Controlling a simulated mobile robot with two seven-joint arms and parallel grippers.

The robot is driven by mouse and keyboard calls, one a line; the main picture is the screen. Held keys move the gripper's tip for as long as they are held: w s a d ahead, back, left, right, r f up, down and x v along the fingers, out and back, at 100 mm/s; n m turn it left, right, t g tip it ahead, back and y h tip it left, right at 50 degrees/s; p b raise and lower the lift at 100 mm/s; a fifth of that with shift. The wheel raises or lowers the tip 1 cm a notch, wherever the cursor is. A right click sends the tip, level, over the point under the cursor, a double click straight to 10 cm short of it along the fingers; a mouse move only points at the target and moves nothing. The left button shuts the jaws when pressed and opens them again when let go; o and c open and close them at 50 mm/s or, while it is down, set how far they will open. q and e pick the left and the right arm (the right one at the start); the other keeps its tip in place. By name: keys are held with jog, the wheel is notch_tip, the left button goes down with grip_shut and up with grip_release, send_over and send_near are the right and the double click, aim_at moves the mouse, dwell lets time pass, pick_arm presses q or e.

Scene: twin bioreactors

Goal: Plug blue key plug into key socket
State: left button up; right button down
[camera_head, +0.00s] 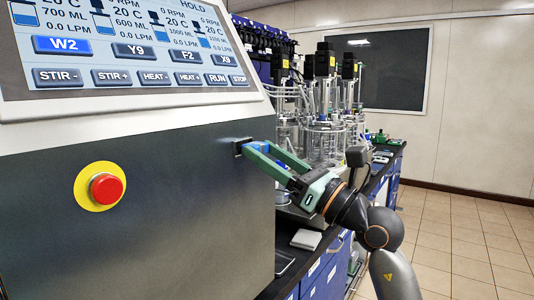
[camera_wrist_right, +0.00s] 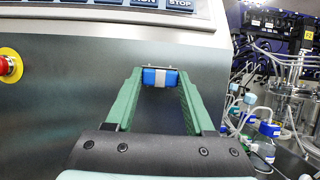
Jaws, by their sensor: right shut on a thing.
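The blue key plug (camera_wrist_right: 149,78) is between the green fingertips of my right gripper (camera_wrist_right: 160,83), which is shut on it. The plug has a light grey band across its middle. In the head view my right gripper (camera_head: 262,152) reaches from the right to the grey console face, and a small bit of blue shows between its fingers. The key socket (camera_head: 239,147) is a small dark fitting on that face, at the fingertips. The plug is right in front of the socket; I cannot tell how far it is inserted. My left gripper is not in view.
The console (camera_head: 160,200) fills the left side, with a touchscreen (camera_head: 130,45) above and a red stop button (camera_head: 106,188) on a yellow disc. Glass bioreactor vessels (camera_head: 325,135) with tubing stand on the bench behind my right arm. Tiled floor is free at the right.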

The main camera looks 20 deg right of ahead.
jog(key=shift+w+a, duration=0.25)
jog(key=shift+w, duration=0.1)
jog(key=shift+w+a, duration=0.1)
jog(key=shift+w, duration=0.05)
dwell(0.3)
jog(key=shift+c, duration=1.4)
grip_release()
jog(key=shift+o, duration=0.4)
jog(key=shift+o, duration=1)
